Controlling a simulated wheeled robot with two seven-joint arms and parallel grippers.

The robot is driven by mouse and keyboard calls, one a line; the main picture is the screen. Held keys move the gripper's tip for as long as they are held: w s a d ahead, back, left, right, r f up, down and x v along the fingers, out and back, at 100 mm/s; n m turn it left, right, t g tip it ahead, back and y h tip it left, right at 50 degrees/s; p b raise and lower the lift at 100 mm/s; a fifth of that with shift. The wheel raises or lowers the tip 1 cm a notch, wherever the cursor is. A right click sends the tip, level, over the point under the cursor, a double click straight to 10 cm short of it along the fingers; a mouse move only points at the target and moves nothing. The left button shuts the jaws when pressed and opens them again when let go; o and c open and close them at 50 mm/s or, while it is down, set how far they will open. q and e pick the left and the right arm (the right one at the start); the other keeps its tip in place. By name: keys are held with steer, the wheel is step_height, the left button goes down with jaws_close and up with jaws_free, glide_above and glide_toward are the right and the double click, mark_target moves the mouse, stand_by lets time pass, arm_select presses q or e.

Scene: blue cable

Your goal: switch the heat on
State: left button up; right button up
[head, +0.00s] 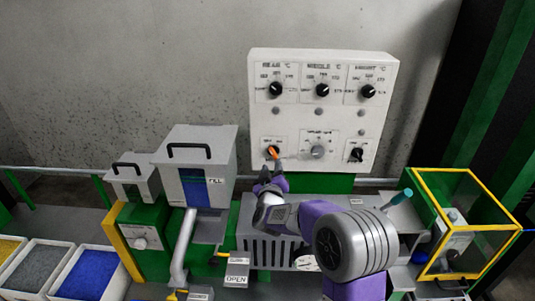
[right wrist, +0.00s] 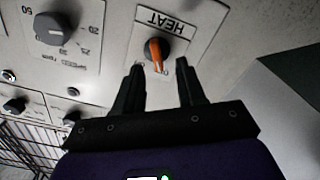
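The heat switch is a dark round knob with an orange pointer (head: 272,152), at the lower left of the white control panel (head: 345,60). In the right wrist view the orange knob (right wrist: 155,50) sits on a white plate under an upside-down HEAT label (right wrist: 167,20). The position marks by the knob are too small or hidden to read. My right gripper (head: 270,178) is just in front of and below the knob. In the right wrist view its two dark fingers (right wrist: 158,68) are apart, with the knob between and beyond their tips, and nothing is held. My left gripper is out of view.
The panel also carries a grey speed knob (head: 317,151), a black switch (head: 356,154) and several black temperature knobs above. A grey hopper (head: 198,165) stands left of my right arm. A yellow-framed green box (head: 465,225) stands at the right.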

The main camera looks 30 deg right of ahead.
mark_target(274, 156)
steer(key=shift+d+x, duration=0.2)
steer(key=shift+x, duration=2.8)
steer(key=shift+s+r, duration=0.1)
steer(key=shift+s, duration=0.05)
jaws_close()
